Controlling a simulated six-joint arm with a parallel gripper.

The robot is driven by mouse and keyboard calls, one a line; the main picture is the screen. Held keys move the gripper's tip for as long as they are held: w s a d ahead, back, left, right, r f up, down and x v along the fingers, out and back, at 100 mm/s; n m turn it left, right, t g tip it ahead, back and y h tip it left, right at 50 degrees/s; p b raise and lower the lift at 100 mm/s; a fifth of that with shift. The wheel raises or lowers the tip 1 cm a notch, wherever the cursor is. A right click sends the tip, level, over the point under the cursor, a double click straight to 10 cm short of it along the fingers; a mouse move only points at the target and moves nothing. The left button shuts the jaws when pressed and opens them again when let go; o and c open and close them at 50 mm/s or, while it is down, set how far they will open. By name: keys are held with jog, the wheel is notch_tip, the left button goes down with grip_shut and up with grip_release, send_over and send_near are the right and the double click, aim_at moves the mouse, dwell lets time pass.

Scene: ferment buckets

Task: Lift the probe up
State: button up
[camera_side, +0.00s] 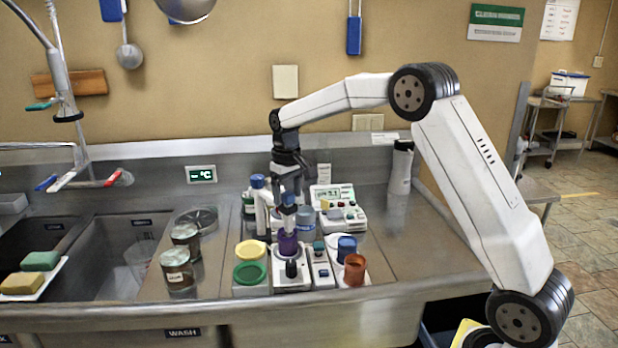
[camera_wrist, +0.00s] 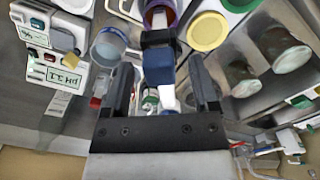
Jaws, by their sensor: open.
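The probe (camera_wrist: 160,66) shows in the wrist view as a blue and white upright piece with a dark band, its far end at a purple cup (camera_wrist: 158,14). My gripper (camera_wrist: 161,75) is open, with one finger on each side of the probe and visible gaps between. In the side view my gripper (camera_side: 289,190) points down over the purple cup (camera_side: 288,245). The blue part of the probe (camera_side: 288,208) shows just below the fingers, above that cup. The probe's lower end is hidden in the cup.
Close around stand yellow-lidded (camera_side: 251,250) and green-lidded (camera_side: 250,273) containers, a blue cup (camera_side: 347,247), an orange cup (camera_side: 355,270) and a pH meter (camera_side: 338,207). Two jars (camera_side: 177,268) stand left. The steel counter at right (camera_side: 420,250) is clear.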

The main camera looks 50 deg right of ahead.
jog(key=shift+c, duration=0.2)
grip_shut()
jog(key=shift+r, duration=0.1)
dwell(1.1)
